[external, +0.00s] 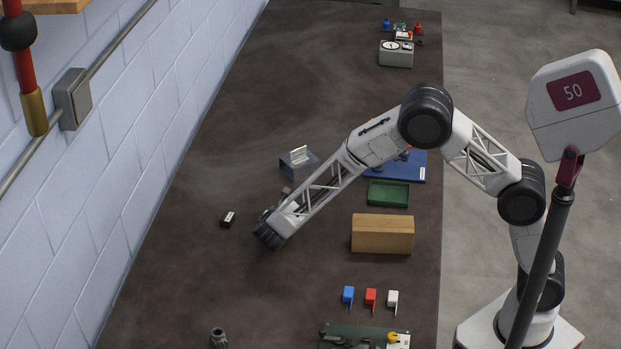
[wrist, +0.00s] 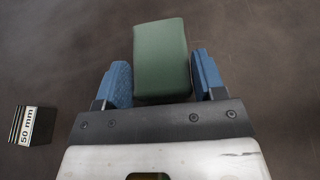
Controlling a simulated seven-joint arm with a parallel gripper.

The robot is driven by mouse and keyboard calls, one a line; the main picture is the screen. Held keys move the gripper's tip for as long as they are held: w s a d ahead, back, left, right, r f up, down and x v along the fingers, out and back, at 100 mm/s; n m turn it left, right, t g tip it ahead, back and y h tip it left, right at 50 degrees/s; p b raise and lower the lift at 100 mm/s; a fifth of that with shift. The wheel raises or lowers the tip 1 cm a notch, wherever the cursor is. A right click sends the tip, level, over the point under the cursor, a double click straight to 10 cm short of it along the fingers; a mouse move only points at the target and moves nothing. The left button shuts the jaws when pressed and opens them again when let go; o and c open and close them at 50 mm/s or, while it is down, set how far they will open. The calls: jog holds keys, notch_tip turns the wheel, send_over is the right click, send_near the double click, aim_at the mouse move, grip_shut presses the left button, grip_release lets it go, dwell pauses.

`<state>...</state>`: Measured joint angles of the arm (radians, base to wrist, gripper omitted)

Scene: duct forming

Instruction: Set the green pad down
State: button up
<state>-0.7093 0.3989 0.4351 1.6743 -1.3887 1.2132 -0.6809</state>
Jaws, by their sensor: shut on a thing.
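The green pad (wrist: 161,40) is a dull green block with rounded edges, at the top middle of the wrist view. My gripper (wrist: 161,78) is shut on it, with one blue finger at each side. In the external view my gripper (external: 268,236) is low over the dark table, left of the wooden block. The pad is hidden behind my gripper there. I cannot tell whether the pad touches the table.
A small black block marked 50 mm (wrist: 26,125) lies left of my gripper, also in the external view (external: 228,219). A grey slotted holder (external: 299,162), a green tray (external: 388,194) and a wooden block (external: 382,234) stand on the table (external: 200,270). The near left is mostly clear.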

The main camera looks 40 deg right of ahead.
jog(key=shift+f, duration=0.1)
jog(key=o, duration=0.9)
jog(key=v, duration=1.2)
jog(key=shift+d, duration=0.15)
dwell(0.4)
